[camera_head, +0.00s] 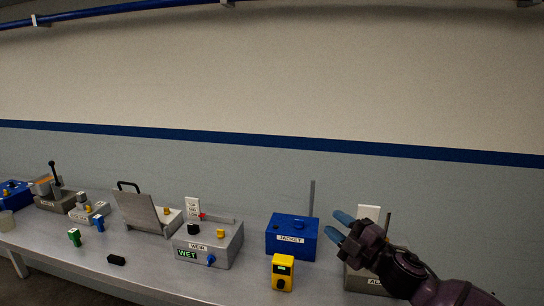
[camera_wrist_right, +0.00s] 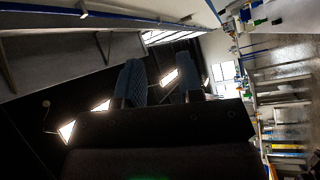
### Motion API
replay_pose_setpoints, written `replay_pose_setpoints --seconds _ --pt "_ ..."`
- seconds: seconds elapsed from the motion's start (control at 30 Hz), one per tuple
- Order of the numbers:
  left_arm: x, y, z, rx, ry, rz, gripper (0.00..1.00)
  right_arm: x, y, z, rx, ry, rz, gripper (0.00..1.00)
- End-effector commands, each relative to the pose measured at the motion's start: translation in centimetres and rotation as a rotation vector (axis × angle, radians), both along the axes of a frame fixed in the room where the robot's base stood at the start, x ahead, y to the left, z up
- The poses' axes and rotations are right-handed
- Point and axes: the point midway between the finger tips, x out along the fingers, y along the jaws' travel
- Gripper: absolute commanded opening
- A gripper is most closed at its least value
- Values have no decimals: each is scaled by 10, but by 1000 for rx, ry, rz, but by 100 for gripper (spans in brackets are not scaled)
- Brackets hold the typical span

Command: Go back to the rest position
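My right gripper (camera_head: 339,226) is raised at the lower right of the head view, in front of the grey box at the bench's right end. Its two blue fingertips are apart with nothing between them. In the right wrist view the fingers (camera_wrist_right: 160,82) also stand apart and empty, with the room behind them. My left gripper is not in view.
A bench (camera_head: 140,270) runs along the wall.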

Motion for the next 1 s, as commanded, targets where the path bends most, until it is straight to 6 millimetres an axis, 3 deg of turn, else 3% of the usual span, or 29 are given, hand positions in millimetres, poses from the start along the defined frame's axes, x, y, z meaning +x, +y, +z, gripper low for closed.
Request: replay_pose_setpoints --seconds 0.27,0.47,0.8,1.0 --pt "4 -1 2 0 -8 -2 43 -43 -40 -90 339 372 -246 34" --pt "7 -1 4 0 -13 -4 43 -93 -68 -158 544 613 -392 34" --pt "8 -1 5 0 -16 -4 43 -208 -113 -255 809 866 -631 34" --pt "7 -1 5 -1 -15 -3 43 -275 -125 -301 861 966 -757 34"
